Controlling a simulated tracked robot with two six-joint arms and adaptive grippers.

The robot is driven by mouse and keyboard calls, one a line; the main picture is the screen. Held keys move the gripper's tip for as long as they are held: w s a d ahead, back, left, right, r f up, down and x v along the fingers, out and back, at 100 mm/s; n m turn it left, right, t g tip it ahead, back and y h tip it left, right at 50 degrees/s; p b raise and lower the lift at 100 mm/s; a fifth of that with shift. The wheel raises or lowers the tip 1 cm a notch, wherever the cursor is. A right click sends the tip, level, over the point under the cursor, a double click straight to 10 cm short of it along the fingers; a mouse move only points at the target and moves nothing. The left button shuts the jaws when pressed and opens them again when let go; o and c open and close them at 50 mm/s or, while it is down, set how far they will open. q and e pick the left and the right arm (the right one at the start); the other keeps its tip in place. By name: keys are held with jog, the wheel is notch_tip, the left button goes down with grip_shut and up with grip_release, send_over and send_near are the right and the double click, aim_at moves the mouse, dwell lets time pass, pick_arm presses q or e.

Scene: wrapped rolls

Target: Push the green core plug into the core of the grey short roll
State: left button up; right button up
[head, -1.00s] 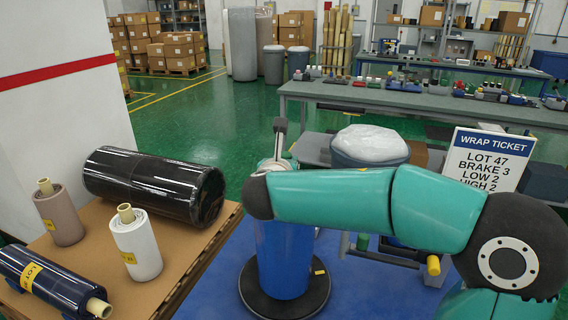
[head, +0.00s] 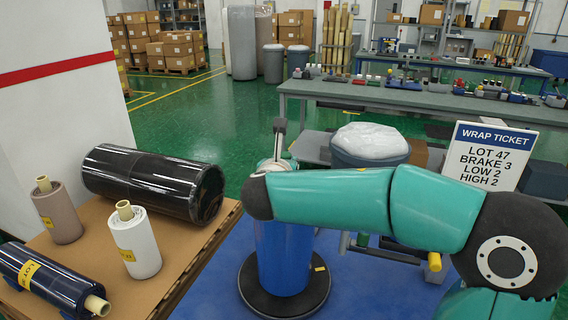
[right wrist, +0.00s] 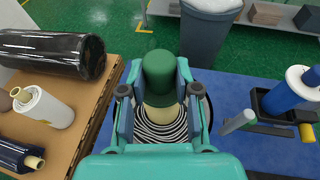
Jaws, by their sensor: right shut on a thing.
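The green core plug (right wrist: 158,72) is upright between the fingers of my right gripper (right wrist: 158,92) in the right wrist view. The gripper is shut on it. Directly below, a roll end with a grey-and-black spiral (right wrist: 150,132) surrounds a pale core (right wrist: 160,114). The plug overlaps this core in the view; I cannot tell whether it touches or enters it. In the head view, my right arm hides most of the gripper and the plug. My left gripper is not in view.
A blue cylinder (head: 283,258) stands on a black round base (head: 257,300) below my right arm. On the cardboard-topped surface (head: 185,240) at left lie a black roll (head: 150,183) and a dark blue roll (head: 45,280); taupe (head: 58,215) and white (head: 136,247) short rolls stand there.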

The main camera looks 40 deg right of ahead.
jog(key=shift+f, duration=0.1)
jog(key=o, duration=1.1)
jog(key=shift+o, duration=0.2)
jog(key=v, duration=1.2)
